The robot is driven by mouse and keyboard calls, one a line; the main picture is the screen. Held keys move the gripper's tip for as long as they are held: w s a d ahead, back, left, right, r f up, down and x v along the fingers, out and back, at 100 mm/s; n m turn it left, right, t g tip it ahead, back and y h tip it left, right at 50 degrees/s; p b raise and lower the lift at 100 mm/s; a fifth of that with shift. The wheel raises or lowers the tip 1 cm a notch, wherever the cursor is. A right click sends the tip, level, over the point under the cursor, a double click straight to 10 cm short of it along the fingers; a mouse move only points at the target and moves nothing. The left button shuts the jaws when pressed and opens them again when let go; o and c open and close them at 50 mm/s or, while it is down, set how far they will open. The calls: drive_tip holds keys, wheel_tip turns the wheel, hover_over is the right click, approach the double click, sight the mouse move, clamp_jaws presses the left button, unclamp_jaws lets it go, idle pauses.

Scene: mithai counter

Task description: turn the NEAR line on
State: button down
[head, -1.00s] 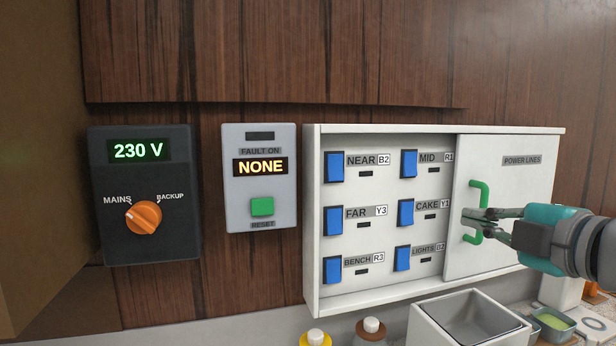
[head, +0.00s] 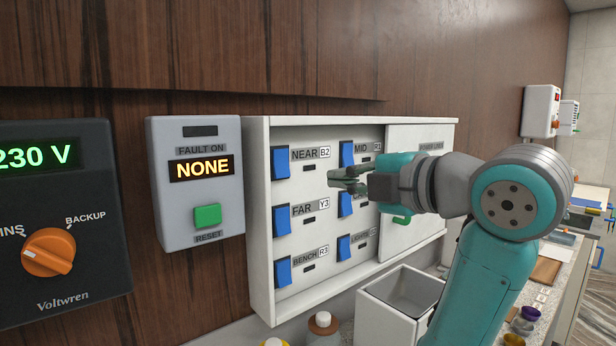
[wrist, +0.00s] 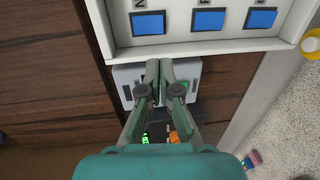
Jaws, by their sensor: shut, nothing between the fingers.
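The NEAR switch (head: 281,163) is a blue rocker at the top left of the white power-lines box (head: 259,230). Its label reads NEAR B2 and the small window below the label is dark. In the wrist view the NEAR switch (wrist: 149,22) is at the top, first in a row of blue rockers. My gripper (head: 335,180) is shut and empty, in front of the box to the right of the NEAR switch and apart from it. In the wrist view the gripper's closed fingers (wrist: 160,68) point toward the box's edge. My gripper partly hides the CAKE switch.
The fault panel (head: 195,130) reads NONE. A mains selector (head: 49,252) is at left. A white bin (head: 385,300) and bottles (head: 323,325) stand below.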

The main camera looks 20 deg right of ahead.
sight(283, 176)
drive_tip(key=x, duration=1.3)
drive_tip(key=shift+w, duration=0.2)
drive_tip(key=shift+w+f, duration=0.1)
drive_tip(key=shift+w+a+f, duration=0.15)
drive_tip(key=shift+w, duration=0.15)
drive_tip(key=shift+s, duration=0.1)
